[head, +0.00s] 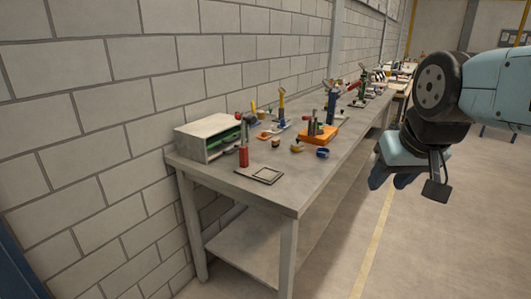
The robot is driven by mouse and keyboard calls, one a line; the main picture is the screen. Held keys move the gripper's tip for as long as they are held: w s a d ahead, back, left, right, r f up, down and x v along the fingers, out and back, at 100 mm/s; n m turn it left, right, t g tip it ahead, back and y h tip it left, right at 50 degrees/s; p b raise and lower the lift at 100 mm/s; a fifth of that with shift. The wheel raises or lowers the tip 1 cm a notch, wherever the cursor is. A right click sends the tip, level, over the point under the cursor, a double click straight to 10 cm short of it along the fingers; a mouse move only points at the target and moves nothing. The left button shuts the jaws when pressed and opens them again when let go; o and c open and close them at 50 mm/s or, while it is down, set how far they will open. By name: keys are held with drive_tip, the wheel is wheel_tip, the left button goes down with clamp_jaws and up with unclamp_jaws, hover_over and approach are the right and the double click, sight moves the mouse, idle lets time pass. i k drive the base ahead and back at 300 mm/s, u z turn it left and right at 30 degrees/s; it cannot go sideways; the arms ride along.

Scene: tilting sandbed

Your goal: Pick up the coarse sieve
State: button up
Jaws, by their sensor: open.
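I cannot make out for sure which thing is the coarse sieve. A small flat square frame (259,175) with a dark rim lies near the front edge of the grey workbench (284,192); its mesh, if any, is too small to see. A small blue ring-shaped item (322,153) stands farther right on the same bench. My gripper (411,184) hangs in the air to the right of the bench, over the floor. It is open, its fingers point down, and nothing shows between them.
A grey open-fronted box (208,138) with green items inside stands at the bench's left end, a red-handled tool (243,156) beside it. An orange tray (318,134) holds upright tools. Several tools crowd the bench behind. A block wall runs along the left; the floor at right is clear.

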sight(294, 148)
drive_tip(key=u, duration=0.4)
drive_tip(key=i, duration=1.05)
drive_tip(key=z, duration=0.05)
